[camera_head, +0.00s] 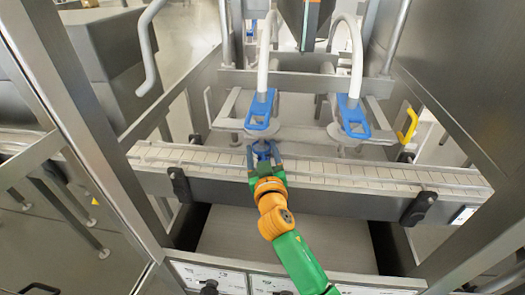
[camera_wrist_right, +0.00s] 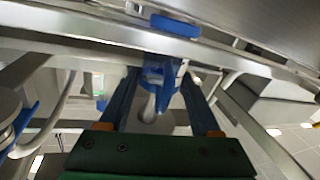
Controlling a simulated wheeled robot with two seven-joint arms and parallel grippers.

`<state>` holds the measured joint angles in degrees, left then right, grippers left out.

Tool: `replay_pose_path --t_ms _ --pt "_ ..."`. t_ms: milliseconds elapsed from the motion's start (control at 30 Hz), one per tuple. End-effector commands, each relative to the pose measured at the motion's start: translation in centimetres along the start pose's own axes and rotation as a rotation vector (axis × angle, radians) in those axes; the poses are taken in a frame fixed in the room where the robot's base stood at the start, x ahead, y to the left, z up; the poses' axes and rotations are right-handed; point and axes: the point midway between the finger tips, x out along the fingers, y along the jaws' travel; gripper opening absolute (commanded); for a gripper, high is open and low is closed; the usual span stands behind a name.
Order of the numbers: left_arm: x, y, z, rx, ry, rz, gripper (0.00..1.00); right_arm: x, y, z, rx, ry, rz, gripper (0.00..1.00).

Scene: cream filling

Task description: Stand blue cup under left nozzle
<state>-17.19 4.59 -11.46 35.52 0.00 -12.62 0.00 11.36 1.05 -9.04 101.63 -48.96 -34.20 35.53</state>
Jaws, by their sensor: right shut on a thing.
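My right gripper (camera_head: 264,160) reaches up from the bottom of the head view to the conveyor below the left nozzle. It is shut on the blue cup (camera_head: 262,147), which is small and partly hidden by the fingers. The left nozzle (camera_head: 259,110) has a blue clamp and a white hose, and the cup shows just below it in the picture. The exact gap or alignment cannot be told. In the right wrist view, the blue cup (camera_wrist_right: 160,72) shows between the fingertips of my gripper (camera_wrist_right: 159,82). My left gripper is not in view.
The right nozzle (camera_head: 351,118), also blue, hangs to the right. The white slatted conveyor (camera_head: 370,175) runs across beneath both nozzles, with metal side rails. Steel frame posts stand at both sides. A yellow handle (camera_head: 407,125) is at the right.

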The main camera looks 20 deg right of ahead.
Motion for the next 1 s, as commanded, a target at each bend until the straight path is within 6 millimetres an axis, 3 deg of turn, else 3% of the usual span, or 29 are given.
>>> replay_pose_path --t_ms 300,333,467,767,1000 --pt "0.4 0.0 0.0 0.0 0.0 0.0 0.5 -0.1 -0.1 0.2 0.001 0.001 0.0 0.0" --pt "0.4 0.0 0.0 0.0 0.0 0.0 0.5 -0.1 -0.1 0.2 0.001 0.001 0.0 0.67" --pt "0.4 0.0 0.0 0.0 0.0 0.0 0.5 -0.1 -0.1 0.2 0.001 0.0 0.0 1.0" --pt "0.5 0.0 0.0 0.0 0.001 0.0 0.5 -0.5 -0.2 0.4 0.001 -0.001 -0.001 1.0" --pt "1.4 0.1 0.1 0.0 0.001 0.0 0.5 -5.3 -0.2 0.6 0.004 -0.002 -0.001 1.0"
